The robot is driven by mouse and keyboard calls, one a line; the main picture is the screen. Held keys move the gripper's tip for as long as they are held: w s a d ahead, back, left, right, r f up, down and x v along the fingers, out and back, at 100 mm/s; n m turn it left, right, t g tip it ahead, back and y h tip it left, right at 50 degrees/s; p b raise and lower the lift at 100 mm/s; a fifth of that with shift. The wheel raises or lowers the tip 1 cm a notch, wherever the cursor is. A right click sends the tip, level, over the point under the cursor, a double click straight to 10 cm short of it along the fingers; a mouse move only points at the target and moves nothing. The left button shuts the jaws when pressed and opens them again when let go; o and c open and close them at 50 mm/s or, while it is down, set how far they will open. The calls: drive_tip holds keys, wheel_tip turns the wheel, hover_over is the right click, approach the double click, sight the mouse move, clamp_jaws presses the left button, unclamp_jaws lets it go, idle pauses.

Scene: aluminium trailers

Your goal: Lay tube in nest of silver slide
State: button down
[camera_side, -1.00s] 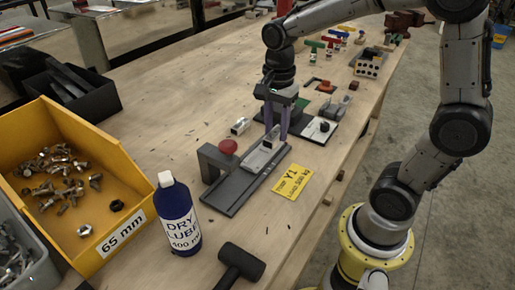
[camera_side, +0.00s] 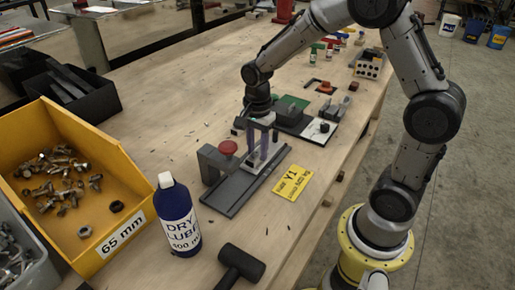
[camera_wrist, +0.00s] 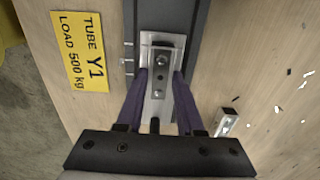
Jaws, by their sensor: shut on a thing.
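The silver slide (camera_side: 251,168) sits on a dark grey track (camera_side: 224,197). In the wrist view the slide (camera_wrist: 147,110) carries a raised grey bar (camera_wrist: 160,72) with holes. My gripper (camera_wrist: 162,76) points down over the slide, its two purple fingers on either side of the bar and closed on it. It also shows over the track in the side view (camera_side: 258,154). A short, hollow, square aluminium tube (camera_wrist: 228,122) lies on the table beside the track, apart from my fingers. The nest is not clearly made out.
A yellow Y1 sign (camera_side: 292,183) lies right of the track. A lube bottle (camera_side: 178,220), a black mallet (camera_side: 240,265) and a yellow bin (camera_side: 120,165) stand nearer.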

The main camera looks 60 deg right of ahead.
sight(257, 152)
drive_tip(key=shift+f, duration=0.1)
drive_tip(key=c, duration=0.5)
unclamp_jaws()
drive_tip(key=shift+c, duration=0.2)
wheel_tip(257, 152, up, 11)
drive_tip(key=s+a+r+n+t, duration=0.2)
drive_tip(key=s+n, duration=0.7)
drive_tip(key=s+a+r+n+t, duration=0.2)
drive_tip(key=s+n+t, duration=0.1)
drive_tip(key=s+n, duration=0.6)
drive_tip(key=shift+s+r+t, duration=0.2)
drive_tip(key=shift+s+t, duration=0.1)
